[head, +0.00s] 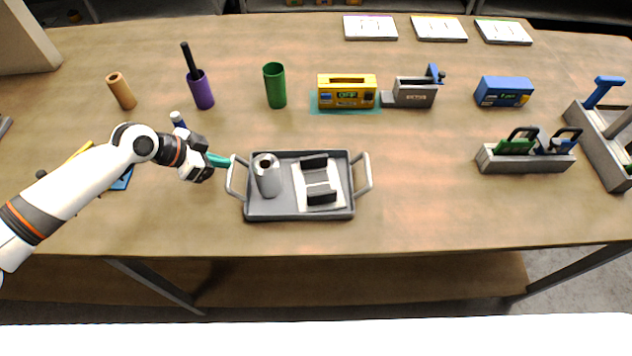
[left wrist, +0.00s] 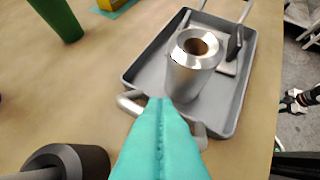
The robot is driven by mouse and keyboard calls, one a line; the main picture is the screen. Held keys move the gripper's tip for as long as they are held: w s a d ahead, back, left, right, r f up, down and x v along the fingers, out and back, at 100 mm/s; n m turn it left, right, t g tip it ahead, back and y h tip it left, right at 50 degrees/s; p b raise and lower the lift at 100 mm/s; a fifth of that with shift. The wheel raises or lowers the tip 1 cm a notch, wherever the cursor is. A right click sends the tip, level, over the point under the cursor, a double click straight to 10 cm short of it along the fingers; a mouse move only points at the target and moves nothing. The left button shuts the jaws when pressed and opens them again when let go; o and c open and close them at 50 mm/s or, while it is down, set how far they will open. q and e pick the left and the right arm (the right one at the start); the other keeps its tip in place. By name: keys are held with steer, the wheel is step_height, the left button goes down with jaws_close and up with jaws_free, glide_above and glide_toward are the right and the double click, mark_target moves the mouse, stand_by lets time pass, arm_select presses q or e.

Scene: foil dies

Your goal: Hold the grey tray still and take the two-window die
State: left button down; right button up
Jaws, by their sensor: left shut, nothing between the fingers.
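The grey tray (head: 297,213) stands near the front middle of the table, a light handle at each end. It holds a silver cylinder (head: 267,178) with a hole in its top and a white plate (head: 333,198) with black blocks. My left gripper (head: 222,161) has teal fingers, shut and empty, at the tray's left handle (head: 238,176). In the left wrist view the shut fingers (left wrist: 160,115) overlap the handle (left wrist: 128,102); contact is unclear. I cannot tell which thing is the two-window die.
A yellow box (head: 347,92) and a green cup (head: 275,87) stand behind the tray. A purple cup (head: 201,92) stands behind my left arm. At right are a grey rack (head: 524,163) and a blue box (head: 503,92).

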arm_select(q)
steer(key=shift+f+b, duration=0.65)
steer(key=shift+f, duration=0.35)
arm_select(e)
steer(key=shift+f, duration=0.65)
steer(key=shift+r, duration=0.1)
arm_select(q)
steer(key=shift+s+f, duration=0.15)
steer(key=shift+f, duration=0.1)
stand_by(1.9)
arm_select(e)
steer(key=shift+o, duration=0.3)
